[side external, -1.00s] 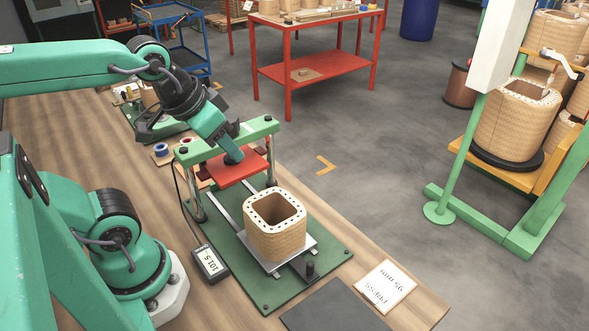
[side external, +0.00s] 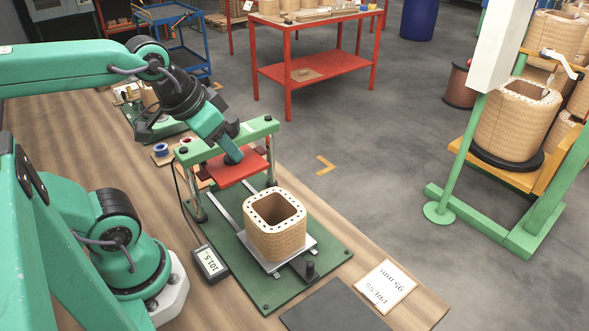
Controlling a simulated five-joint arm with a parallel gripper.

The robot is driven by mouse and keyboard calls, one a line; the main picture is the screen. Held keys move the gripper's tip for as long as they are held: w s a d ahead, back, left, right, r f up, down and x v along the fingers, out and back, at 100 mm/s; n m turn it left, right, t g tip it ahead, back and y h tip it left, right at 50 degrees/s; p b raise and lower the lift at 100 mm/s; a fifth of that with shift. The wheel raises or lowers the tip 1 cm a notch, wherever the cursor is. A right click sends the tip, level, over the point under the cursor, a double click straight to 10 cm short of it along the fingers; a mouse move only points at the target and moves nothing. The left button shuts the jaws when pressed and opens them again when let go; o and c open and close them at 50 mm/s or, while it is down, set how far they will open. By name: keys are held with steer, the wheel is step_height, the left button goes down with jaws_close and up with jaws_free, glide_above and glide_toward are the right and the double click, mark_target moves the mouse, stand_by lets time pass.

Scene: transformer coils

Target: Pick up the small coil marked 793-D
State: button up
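A small tan coil (side external: 275,236) with rounded square walls and a hollow centre stands upright on a light metal plate (side external: 262,262) on the green press base. No 793-D mark is readable on it. My gripper (side external: 236,143) is above and behind the coil, at the press crossbar and red plate, clearly apart from the coil. Its fingertips are dark and partly hidden, so I cannot tell whether it is open or shut. Large tan coils (side external: 517,120) stand at the right on a green and orange stand.
The press has a green crossbar (side external: 262,127), a red plate (side external: 238,169) and metal posts. A gauge (side external: 210,263) lies left of its base. A press card (side external: 385,287) and dark mat (side external: 335,308) lie in front. A red table (side external: 318,68) stands behind.

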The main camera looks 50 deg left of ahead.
steer(key=shift+o, duration=0.8)
steer(key=g, duration=0.5)
glide_above(290, 223)
steer(key=f, duration=0.9)
steer(key=shift+a+f, duration=0.2)
steer(key=shift+a, duration=0.2)
steer(key=shift+d+f+g, duration=0.3)
steer(key=shift+d+f, duration=0.15)
steer(key=shift+f, duration=0.05)
steer(key=shift+f, duration=1.3)
steer(key=shift+f, duration=0.1)
